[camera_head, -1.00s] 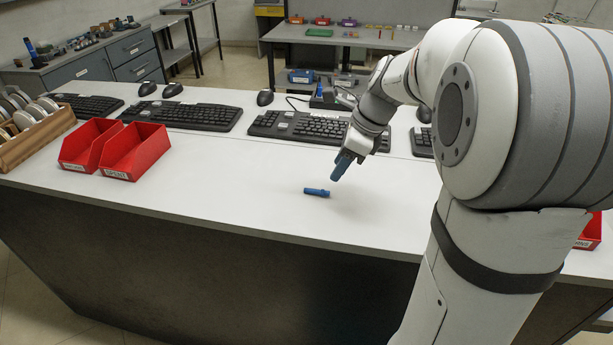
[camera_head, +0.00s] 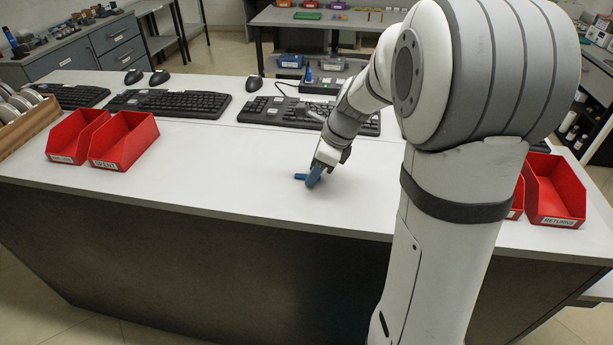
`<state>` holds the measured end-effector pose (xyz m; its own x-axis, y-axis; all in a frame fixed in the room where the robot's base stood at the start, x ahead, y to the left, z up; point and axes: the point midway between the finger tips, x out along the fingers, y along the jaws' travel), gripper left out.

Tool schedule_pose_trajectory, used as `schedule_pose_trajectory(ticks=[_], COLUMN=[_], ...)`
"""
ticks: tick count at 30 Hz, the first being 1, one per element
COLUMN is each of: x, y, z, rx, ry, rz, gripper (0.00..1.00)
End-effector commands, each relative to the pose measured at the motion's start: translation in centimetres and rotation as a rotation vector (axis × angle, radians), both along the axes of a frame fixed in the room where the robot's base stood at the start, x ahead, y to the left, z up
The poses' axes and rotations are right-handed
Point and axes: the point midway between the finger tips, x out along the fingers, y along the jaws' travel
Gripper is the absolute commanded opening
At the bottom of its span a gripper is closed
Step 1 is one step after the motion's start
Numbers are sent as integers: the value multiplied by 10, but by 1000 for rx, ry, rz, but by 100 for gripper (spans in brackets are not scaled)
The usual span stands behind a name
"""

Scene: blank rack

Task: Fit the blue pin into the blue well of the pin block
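The blue pin (camera_head: 299,177) lies on the white tabletop, near the middle. Only its left end shows; the rest is hidden behind my gripper. A small upright blue piece (camera_head: 308,75) stands by a dark box (camera_head: 322,86) behind the keyboards. I cannot tell whether this is the pin block, and no blue well can be made out.
Two red bins (camera_head: 124,141) stand at the left beside a wooden rack (camera_head: 30,122). More red bins (camera_head: 555,190) stand at the right, partly behind my arm. Keyboards (camera_head: 170,103) and mice line the back. The tabletop left of the pin is clear.

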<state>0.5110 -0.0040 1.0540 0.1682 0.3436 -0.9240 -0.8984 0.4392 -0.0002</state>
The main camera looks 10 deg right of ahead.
Motion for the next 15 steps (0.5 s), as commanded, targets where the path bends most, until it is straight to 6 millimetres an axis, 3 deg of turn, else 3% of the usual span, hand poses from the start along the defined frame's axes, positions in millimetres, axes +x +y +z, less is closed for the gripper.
schedule_pose_trajectory(ticks=[12,15], x=[0,0], y=[0,0], z=[0,0], rx=[0,0], ry=[0,0], rz=[1,1], gripper=[1,0])
